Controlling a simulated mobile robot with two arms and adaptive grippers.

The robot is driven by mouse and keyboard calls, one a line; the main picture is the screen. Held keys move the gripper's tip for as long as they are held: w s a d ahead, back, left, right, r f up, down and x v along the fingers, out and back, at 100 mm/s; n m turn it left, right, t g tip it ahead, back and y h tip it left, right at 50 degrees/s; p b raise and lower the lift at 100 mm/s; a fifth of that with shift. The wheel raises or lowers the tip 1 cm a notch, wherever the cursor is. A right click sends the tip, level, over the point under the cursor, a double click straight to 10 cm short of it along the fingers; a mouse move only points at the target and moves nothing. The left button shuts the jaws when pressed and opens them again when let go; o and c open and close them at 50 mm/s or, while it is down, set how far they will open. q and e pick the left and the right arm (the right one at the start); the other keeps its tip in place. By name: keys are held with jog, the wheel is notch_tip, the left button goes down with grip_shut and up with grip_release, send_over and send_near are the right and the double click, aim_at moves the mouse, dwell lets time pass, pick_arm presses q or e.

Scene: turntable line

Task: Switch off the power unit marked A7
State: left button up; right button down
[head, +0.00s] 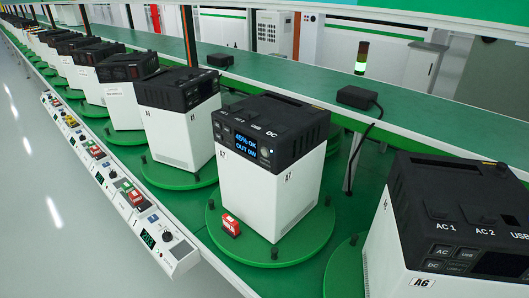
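The white power unit with a black top (268,175) stands upright on a round green turntable (305,251) at the centre of the head view. Small labels on its white sides appear to read A7, though they are too small to be certain. Its front display (247,143) is lit with blue text, seeming to show a percentage, OK and an OUT line. Buttons marked DC and AC sit near the display and top edge. A red block (231,225) lies on the turntable at its foot. Neither of my grippers is in view.
A similar unit marked A6 (445,230) stands at the right, cut off by the frame. More units (180,117) line up to the back left. A control strip (162,240) runs along the front edge. A green shelf (300,85) with black adapters (359,97) lies behind.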

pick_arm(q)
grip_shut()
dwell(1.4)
